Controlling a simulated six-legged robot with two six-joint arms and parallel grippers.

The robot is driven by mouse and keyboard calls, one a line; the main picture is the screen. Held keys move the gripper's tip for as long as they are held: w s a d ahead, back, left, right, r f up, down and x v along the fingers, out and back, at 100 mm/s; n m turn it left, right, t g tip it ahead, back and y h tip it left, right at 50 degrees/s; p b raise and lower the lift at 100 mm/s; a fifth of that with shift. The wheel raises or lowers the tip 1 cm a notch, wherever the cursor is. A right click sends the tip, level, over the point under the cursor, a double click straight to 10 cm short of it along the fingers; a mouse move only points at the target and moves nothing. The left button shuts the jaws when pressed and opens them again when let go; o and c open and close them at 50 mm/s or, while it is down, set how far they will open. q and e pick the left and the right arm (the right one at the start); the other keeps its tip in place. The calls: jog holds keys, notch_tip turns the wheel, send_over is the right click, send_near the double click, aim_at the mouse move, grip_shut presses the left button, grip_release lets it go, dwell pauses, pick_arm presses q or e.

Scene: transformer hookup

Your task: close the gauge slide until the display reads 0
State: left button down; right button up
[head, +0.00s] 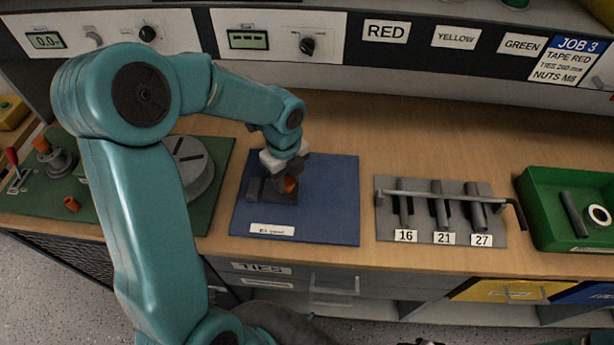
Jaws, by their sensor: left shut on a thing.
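The gauge (262,188), a dark grey block, lies on a blue mat (335,215) with a white label in front of it. A small orange part (290,184) shows at its right end. My left gripper (284,178) points down over that end and is shut on the gauge slide; the fingertips and the slide are partly hidden. A display (43,40) on the back left panel seems to read 0.0. A second display (248,39) is lit, but too small to read. My right gripper is not in view.
Right of the mat stands a grey rack (385,220) marked 16, 21 and 27, with a bent bar across it. A green tray (530,190) is at the far right. A green board (215,165) lies at left, partly behind my left arm.

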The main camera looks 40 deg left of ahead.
pick_arm(q)
jog(key=shift+s+a, duration=0.35)
jog(key=shift+a, duration=0.15)
jog(key=c, duration=0.7)
grip_release()
jog(key=shift+c, duration=0.2)
jog(key=shift+r, duration=0.15)
notch_tip(320, 180, up, 16)
jog(key=shift+p, duration=0.3)
